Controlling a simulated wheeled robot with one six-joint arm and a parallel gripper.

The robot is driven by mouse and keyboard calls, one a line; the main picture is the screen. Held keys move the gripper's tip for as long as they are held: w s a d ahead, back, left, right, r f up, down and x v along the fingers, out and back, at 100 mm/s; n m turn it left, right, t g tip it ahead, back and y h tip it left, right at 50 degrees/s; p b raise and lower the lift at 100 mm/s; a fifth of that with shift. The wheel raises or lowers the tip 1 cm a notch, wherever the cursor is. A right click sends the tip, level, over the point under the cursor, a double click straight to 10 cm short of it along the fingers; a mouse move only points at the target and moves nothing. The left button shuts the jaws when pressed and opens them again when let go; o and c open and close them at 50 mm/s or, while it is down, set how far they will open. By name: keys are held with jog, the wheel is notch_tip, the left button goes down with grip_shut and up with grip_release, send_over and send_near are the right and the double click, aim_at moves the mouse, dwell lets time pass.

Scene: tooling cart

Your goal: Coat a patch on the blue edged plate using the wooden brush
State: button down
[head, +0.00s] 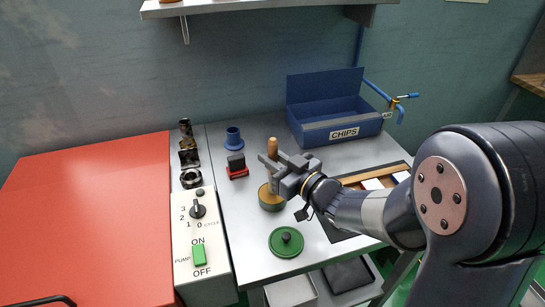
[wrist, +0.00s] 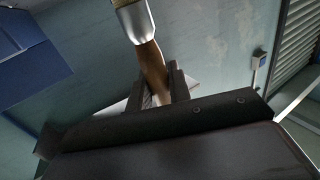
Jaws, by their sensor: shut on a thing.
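My gripper (head: 275,172) is shut on the wooden brush (head: 272,147), whose handle stands upright above the jaws. In the wrist view the brown handle (wrist: 150,64) runs between the fingers (wrist: 162,88) to a metal ferrule (wrist: 134,22), with the bristles cut off at the top edge.
A green knobbed lid (head: 285,243) lies in front of the pot. A red-based block (head: 237,170) and a blue flanged part (head: 233,140) stand left. The blue CHIPS bin (head: 340,128) is behind. A pump switch panel (head: 200,235) and red surface (head: 90,215) lie farther left.

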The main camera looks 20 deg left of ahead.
aim_at(273, 138)
jog(key=shift+f+b, duration=0.6)
jog(key=shift+b, duration=0.1)
dwell(2.0)
jog(key=shift+r, duration=0.1)
notch_tip(273, 138, up, 7)
jog(key=p, duration=0.5)
dwell(0.9)
